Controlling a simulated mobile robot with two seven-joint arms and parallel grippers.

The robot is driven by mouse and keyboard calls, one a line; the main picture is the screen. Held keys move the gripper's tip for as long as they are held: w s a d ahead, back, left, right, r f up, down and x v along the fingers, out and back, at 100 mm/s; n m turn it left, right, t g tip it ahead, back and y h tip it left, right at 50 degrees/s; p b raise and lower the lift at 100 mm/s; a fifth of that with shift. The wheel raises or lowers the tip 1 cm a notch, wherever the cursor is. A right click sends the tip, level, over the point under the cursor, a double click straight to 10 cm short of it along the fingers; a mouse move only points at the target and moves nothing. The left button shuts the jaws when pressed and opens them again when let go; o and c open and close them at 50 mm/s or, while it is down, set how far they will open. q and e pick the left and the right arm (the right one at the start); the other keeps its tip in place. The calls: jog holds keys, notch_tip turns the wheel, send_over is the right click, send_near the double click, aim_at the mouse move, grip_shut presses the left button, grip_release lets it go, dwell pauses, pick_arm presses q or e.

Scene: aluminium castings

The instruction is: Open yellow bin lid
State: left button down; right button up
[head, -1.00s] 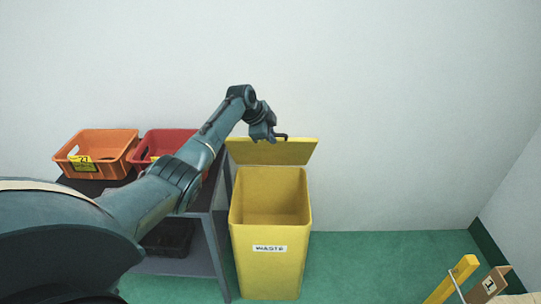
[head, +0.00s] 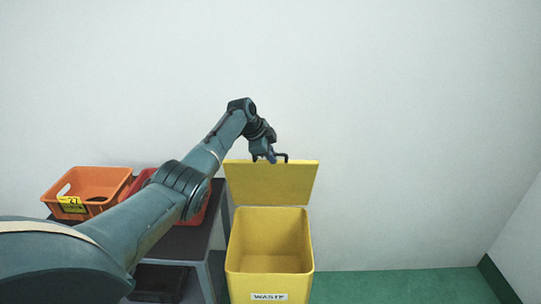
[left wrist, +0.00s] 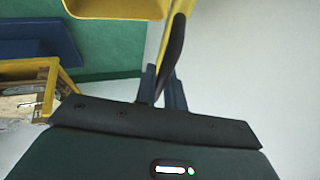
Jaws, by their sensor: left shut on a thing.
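The yellow waste bin (head: 270,265) stands on the green floor with its mouth open and a "WASTE" label on its front. Its yellow lid (head: 272,183) is raised at the back, standing close to upright. My left gripper (head: 280,158) is at the lid's top edge. In the left wrist view my left gripper's fingers (left wrist: 163,88) are shut on the dark lid handle (left wrist: 175,45), with the yellow lid edge beside it. My right gripper is in neither view.
A dark shelf table (head: 188,240) stands left of the bin, bearing an orange crate (head: 107,180) and a red crate (head: 140,182) partly hidden by my arm. A plain wall (head: 400,130) is behind the bin. Green floor (head: 400,285) right of the bin is clear.

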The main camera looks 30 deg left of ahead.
pick_arm(q)
jog(key=c, duration=1.5)
grip_release()
jog(key=v, duration=1.3)
jog(key=s+d+f+n, duration=0.15)
jog(key=d+f, duration=0.25)
jog(key=f, duration=0.4)
jog(key=s+d+f+n+t+y, duration=0.1)
jog(key=s+d+f, duration=0.3)
jog(key=f, duration=0.5)
jog(key=s+d+f+n, duration=0.1)
jog(key=s+d+f, duration=0.1)
jog(key=d+f, duration=0.45)
jog(key=s+d+f+n+t+h, duration=0.1)
jog(key=s+d+f+n+t, duration=0.1)
jog(key=s+d+f, duration=0.75)
jog(key=s+d+r+n+t, duration=0.1)
jog(key=s+d+r+n, duration=0.1)
jog(key=s, duration=0.5)
jog(key=s+d+r+n+t+h+p, duration=0.1)
jog(key=s+d+r+n, duration=0.1)
jog(key=s, duration=0.6)
jog(key=shift+d, duration=0.85)
